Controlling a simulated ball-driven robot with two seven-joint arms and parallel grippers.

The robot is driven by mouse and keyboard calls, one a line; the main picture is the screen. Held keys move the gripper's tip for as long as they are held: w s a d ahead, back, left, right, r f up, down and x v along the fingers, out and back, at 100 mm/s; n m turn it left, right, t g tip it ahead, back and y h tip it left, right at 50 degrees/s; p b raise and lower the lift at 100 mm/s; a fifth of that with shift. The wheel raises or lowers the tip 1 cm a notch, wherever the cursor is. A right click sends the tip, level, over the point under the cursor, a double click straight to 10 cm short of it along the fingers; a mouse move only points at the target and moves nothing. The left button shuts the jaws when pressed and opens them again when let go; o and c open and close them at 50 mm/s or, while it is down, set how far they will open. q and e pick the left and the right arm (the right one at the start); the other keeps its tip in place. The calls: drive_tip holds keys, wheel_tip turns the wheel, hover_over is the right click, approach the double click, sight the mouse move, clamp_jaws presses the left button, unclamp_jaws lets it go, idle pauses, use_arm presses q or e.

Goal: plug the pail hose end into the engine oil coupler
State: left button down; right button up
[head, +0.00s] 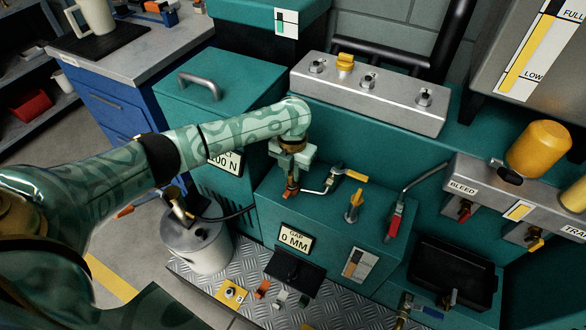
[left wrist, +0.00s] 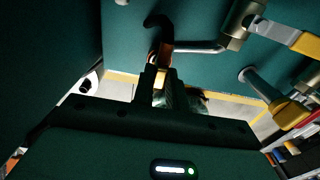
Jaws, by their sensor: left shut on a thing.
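My left gripper (head: 290,182) points down over the teal box with the "GAP 0 MM" label. It is shut on a small orange-brown piece, seemingly the hose end (left wrist: 166,54), mostly hidden between the fingers. A dark curved piece shows just above it in the left wrist view. The held piece is close to the end of a bent silver pipe (head: 314,191), which leads to a valve with a yellow lever; I cannot tell whether they are joined. My right gripper is out of view.
A yellow-handled valve (head: 355,200) and a red-handled one (head: 395,222) stand right of my gripper. A silver manifold block (head: 370,90) lies behind. Small parts lie on a tread plate (head: 220,289) below. A black bin (head: 450,275) is at lower right.

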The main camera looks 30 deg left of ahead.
use_arm(q)
drive_tip(key=shift+f, duration=0.15)
drive_tip(key=c, duration=1.3)
unclamp_jaws()
wheel_tip(320, 180, up, 16)
drive_tip(key=p, duration=0.8)
drive_tip(key=shift+r, duration=0.2)
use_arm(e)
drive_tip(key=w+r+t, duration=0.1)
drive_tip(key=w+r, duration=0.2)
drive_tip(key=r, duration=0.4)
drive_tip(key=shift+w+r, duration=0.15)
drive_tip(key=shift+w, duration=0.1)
use_arm(q)
drive_tip(key=shift+f, duration=0.1)
